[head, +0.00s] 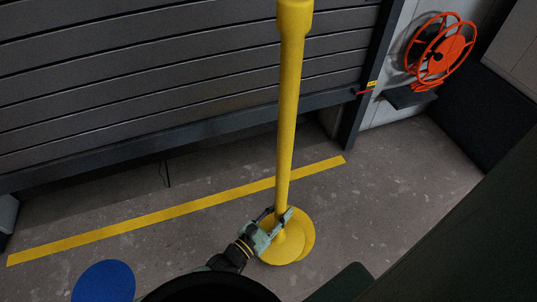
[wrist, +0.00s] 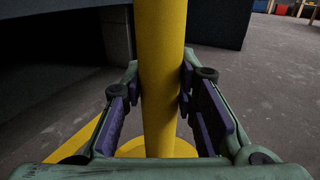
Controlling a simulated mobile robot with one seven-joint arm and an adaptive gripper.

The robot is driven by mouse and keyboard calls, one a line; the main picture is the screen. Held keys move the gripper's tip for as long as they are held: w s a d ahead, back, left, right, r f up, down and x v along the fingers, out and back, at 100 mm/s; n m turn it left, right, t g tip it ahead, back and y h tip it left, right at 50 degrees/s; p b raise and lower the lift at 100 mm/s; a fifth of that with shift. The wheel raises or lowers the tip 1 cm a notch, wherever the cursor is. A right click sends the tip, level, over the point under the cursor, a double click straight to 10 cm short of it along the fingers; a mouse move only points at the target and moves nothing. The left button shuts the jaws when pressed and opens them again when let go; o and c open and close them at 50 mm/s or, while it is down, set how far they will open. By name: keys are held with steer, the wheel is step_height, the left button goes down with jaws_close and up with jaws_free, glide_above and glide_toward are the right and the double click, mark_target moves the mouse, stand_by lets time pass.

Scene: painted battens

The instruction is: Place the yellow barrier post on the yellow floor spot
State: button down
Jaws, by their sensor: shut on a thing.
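The yellow barrier post (head: 288,110) stands about upright in the head view, its top cut off by the frame edge. My gripper (head: 272,226) is shut on its shaft low down, just above its round base (head: 283,247). The post shaft also runs between the finger pads in the wrist view (wrist: 160,70). A second yellow round edge, which looks like the yellow floor spot (head: 309,236), shows beyond the base at the right. The base covers most of it and looks off-centre to the left. I cannot tell whether the base touches the floor.
A yellow floor line (head: 130,230) runs behind the post along the grey shutter (head: 150,90). A blue floor spot (head: 104,281) lies at the lower left. An orange hose reel (head: 440,50) hangs at the upper right. Bare floor (head: 400,190) lies right of the post.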

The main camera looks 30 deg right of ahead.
steer(key=w+d+f+b, duration=0.1)
steer(key=d+f, duration=0.2)
steer(key=d, duration=0.1)
steer(key=shift+w+d+f, duration=0.35)
steer(key=shift+d, duration=0.05)
stand_by(0.4)
steer(key=shift+f, duration=0.1)
steer(key=c, duration=1.8)
jaws_free()
steer(key=shift+f, duration=0.25)
steer(key=o, duration=0.5)
steer(key=shift+r, duration=0.1)
